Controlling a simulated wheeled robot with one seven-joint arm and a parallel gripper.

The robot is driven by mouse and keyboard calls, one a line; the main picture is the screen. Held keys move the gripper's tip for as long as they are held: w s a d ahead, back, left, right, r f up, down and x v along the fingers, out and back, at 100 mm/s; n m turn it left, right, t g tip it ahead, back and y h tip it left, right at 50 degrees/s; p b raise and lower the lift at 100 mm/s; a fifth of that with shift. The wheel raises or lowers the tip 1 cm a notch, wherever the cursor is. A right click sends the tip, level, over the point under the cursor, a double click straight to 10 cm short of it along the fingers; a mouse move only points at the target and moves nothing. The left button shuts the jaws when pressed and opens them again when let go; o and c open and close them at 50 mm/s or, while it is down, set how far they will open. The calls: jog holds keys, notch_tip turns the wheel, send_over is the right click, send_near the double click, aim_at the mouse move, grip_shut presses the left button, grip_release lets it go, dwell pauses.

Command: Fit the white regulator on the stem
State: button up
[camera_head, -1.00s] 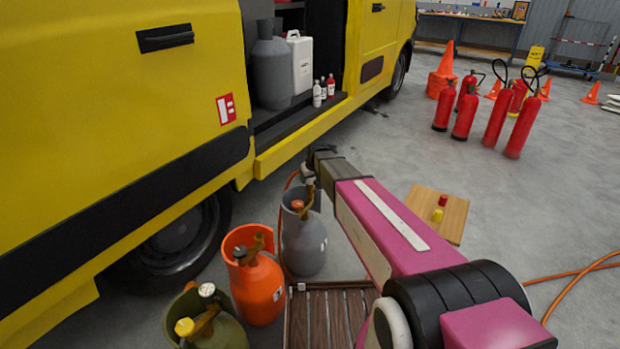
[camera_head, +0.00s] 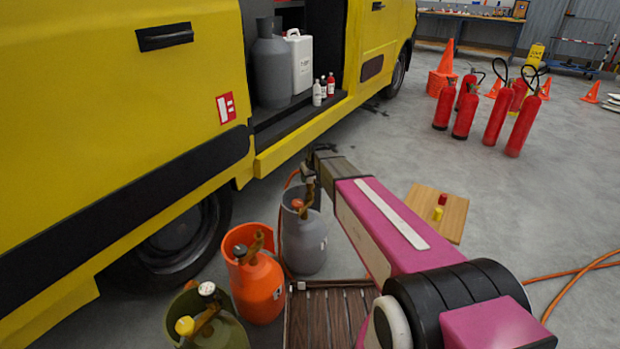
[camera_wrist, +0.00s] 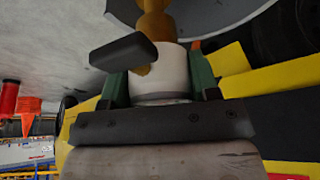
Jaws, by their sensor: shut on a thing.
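The white regulator (camera_wrist: 160,75) is between the green finger pads of my gripper (camera_wrist: 160,88) in the wrist view. A dark lever-like part (camera_wrist: 123,52) sticks out to its left. A brass stem (camera_wrist: 155,20) meets the regulator's far end in line with it; I cannot tell whether it is seated. Behind it is the grey gas cylinder (camera_wrist: 195,18). In the head view my gripper (camera_head: 310,165) is shut above the grey cylinder (camera_head: 305,243), at its brass valve (camera_head: 307,197). The regulator is hardly distinguishable there.
An orange cylinder (camera_head: 258,290) and an olive one (camera_head: 215,332) stand in front left. The yellow van (camera_head: 120,90) is close on the left. A slatted wooden rack (camera_head: 330,318) and a wooden board (camera_head: 452,215) lie on the floor. Red extinguishers (camera_head: 497,120) stand far right.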

jog(key=shift+f, duration=1.95)
dwell(1.1)
jog(key=o, duration=1)
jog(key=v, duration=1)
jog(key=shift+s+d+r, duration=0.1)
jog(key=shift+r, duration=0.15)
jog(key=s+d+f+m+g, duration=0.1)
jog(key=s+d, duration=0.3)
jog(key=s, duration=0.5)
jog(key=s+d+f+m+g+h, duration=0.1)
jog(key=s+d+m, duration=0.1)
jog(key=s+d, duration=0.3)
jog(key=s+d+f+m+g, duration=0.1)
jog(key=s+d, duration=0.4)
jog(key=s, duration=0.9)
jog(key=shift+d+m+g+h, duration=0.25)
jog(key=shift+m+g+h, duration=0.15)
jog(key=shift+g, duration=0.2)
